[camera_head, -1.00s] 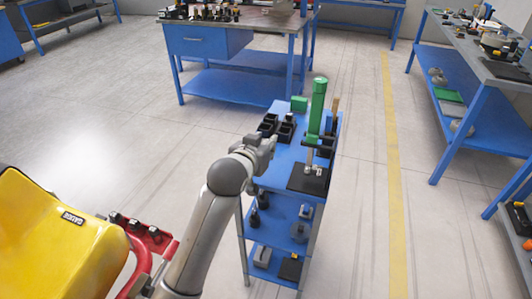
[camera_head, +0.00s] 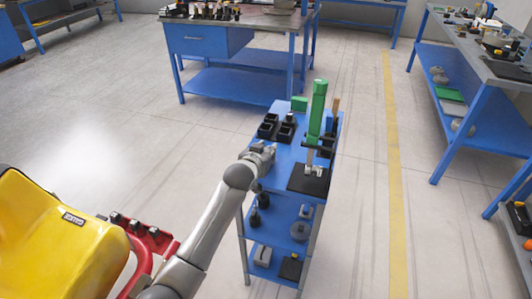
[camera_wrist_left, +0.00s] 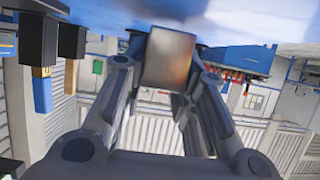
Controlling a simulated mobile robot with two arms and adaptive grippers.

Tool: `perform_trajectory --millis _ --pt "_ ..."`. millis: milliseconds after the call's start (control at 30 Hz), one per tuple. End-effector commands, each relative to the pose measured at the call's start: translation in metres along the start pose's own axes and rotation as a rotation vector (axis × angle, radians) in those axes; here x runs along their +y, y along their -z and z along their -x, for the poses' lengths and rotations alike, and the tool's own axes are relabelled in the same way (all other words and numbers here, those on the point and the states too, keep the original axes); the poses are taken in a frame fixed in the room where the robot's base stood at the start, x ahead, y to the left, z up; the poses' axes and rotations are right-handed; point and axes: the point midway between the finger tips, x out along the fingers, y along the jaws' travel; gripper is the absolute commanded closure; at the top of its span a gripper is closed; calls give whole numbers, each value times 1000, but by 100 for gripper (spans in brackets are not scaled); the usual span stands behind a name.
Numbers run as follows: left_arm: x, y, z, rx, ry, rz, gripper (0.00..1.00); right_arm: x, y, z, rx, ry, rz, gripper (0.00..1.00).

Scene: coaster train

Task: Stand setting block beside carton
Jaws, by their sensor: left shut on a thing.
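My left gripper (camera_head: 264,151) is at the left edge of the blue shelf cart's top. In the left wrist view my left gripper (camera_wrist_left: 168,85) is shut on a small block (camera_wrist_left: 168,58) with a smooth grey-brown face, which looks like the setting block. The block is between the two fingers and hides what is behind it. In the head view the block is too small to make out. I cannot pick out the carton with certainty. My right gripper is not in view.
The blue cart top (camera_head: 284,155) holds black bins (camera_head: 268,128), a green box (camera_head: 299,104) and a tall green-handled press on a black base (camera_head: 308,181). Lower shelves hold small parts. A yellow and red machine (camera_head: 60,240) stands at lower left. The grey floor around is open.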

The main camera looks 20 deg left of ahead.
Motion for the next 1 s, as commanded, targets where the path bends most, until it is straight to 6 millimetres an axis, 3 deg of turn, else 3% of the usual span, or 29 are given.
perform_trajectory --millis 467,500,633,1000 --pt "0 -9 -4 9 -1 1 100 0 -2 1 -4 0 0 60" --pt "0 -11 -5 4 0 1 71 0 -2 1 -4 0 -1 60" --pt "0 -11 -4 4 0 1 54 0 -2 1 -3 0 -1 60" --pt "0 -8 -3 5 0 0 52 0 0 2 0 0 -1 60"
